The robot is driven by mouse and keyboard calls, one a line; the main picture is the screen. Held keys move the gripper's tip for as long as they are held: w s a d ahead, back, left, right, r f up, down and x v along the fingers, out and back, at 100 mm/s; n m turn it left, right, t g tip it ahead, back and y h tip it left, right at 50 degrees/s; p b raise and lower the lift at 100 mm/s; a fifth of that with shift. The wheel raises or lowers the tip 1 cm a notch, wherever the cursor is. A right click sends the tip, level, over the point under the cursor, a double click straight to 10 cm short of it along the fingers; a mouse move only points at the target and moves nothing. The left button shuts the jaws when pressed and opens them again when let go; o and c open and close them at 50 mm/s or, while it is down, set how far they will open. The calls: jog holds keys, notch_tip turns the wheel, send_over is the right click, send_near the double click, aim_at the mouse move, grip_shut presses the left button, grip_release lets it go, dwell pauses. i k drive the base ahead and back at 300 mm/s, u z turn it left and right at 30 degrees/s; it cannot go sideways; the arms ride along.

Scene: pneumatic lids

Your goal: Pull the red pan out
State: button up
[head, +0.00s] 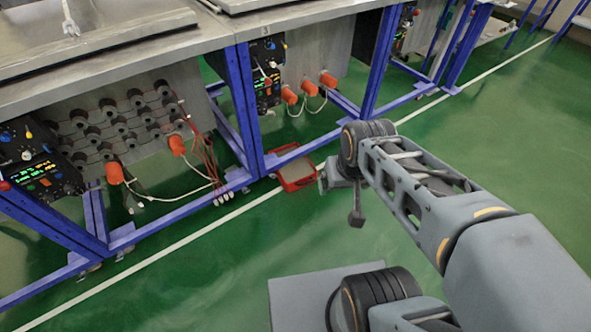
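The red pan (296,174) is a small shallow tray with a red rim and a greyish inside. It sits on the green floor at the foot of the blue bench frame, by the white floor line. Its back part lies by the lower blue rail. My gripper (324,181) is at the end of my arm, just right of the pan and very close to its right side. I cannot tell whether it touches the pan. The fingers are small and partly hidden by my wrist, so their opening does not show.
Metal-topped benches on blue legs (243,110) stand along the left and back. Orange plugs (177,145) with white cables hang below them, and loose cables (222,195) reach the floor. A control box (35,165) sits at left.

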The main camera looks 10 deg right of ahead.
aim_at(300, 172)
jog(key=u, duration=0.4)
jog(key=i, duration=0.4)
jog(key=u, duration=0.6)
jog(key=i, duration=0.75)
jog(key=z, duration=0.8)
jog(key=i, duration=0.5)
jog(key=z, duration=0.55)
